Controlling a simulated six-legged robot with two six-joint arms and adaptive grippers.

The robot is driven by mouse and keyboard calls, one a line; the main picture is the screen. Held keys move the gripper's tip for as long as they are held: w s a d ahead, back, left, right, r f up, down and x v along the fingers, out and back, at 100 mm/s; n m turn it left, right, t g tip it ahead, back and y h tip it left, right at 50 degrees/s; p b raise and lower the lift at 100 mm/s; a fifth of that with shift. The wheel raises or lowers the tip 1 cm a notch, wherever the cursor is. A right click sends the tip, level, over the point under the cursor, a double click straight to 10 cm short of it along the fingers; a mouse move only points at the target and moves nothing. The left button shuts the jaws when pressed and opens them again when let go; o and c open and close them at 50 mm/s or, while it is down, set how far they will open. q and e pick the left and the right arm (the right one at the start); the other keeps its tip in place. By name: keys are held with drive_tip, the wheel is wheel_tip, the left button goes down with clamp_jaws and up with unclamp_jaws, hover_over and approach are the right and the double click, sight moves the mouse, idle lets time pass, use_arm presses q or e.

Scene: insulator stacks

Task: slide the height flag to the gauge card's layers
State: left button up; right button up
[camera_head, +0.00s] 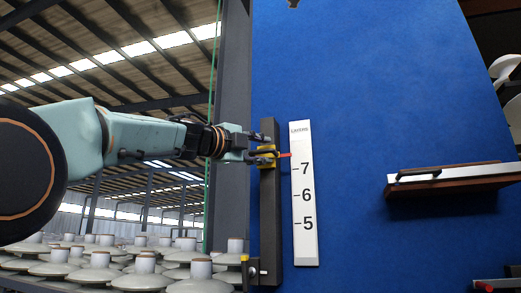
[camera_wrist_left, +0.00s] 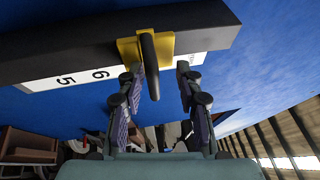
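The height flag is a yellow slider (camera_head: 265,161) with a red pointer (camera_head: 284,155), mounted on a dark vertical rail (camera_head: 270,215). The pointer is level with a spot a little above the 7 mark. The white gauge card (camera_head: 304,245) stands right of the rail, with LAYERS at its top and 7, 6, 5 below. My left gripper (camera_head: 262,149) is at the slider. In the left wrist view, its fingers (camera_wrist_left: 160,72) are apart, one on each side of the slider's dark curved handle (camera_wrist_left: 149,65), with a visible gap on the right side. My right gripper is not in view.
A blue panel (camera_head: 380,90) backs the card. A shelf (camera_head: 455,177) with a dark bar juts out at the right. A small bracket with a yellow tip (camera_head: 250,268) is at the rail's foot. Insulator discs (camera_head: 145,275) fill the lower left.

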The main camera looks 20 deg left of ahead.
use_arm(q)
drive_tip(key=shift+r, duration=0.1)
drive_tip(key=b+v, duration=0.7)
drive_tip(key=v, duration=0.2)
idle(1.0)
